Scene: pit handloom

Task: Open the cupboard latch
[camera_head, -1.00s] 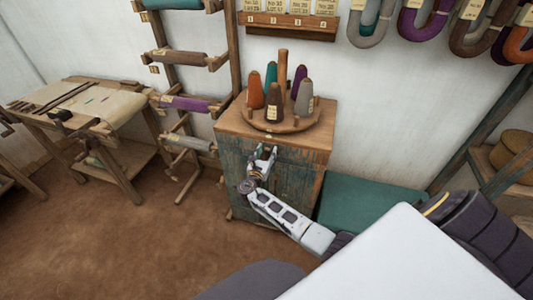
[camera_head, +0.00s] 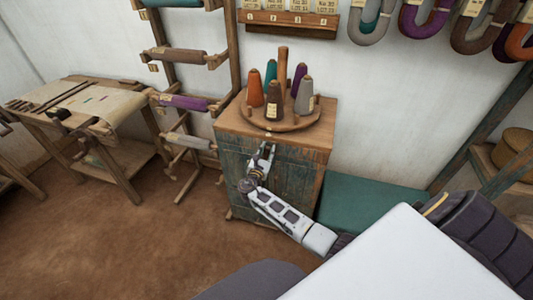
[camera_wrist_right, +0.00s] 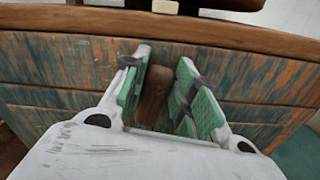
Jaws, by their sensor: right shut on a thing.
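The cupboard (camera_head: 295,178) is a wooden cabinet with worn blue-green doors and a brown top. The latch (camera_wrist_right: 154,92) is a small brown wooden piece on the door front, seen in the right wrist view between my green-padded fingers. My right gripper (camera_head: 265,152) is at the upper front of the cupboard, and its fingers (camera_wrist_right: 163,88) are shut on the latch. The gripper hides most of the latch in the head view. The doors look closed. My left gripper is not in view.
A round wooden tray (camera_head: 308,123) with several yarn cones stands on the cupboard. A rack (camera_head: 228,60) of rolls is to its left, beside a work table (camera_head: 140,105). A green bench (camera_head: 365,203) is at its right. The floor (camera_head: 150,235) in front is clear.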

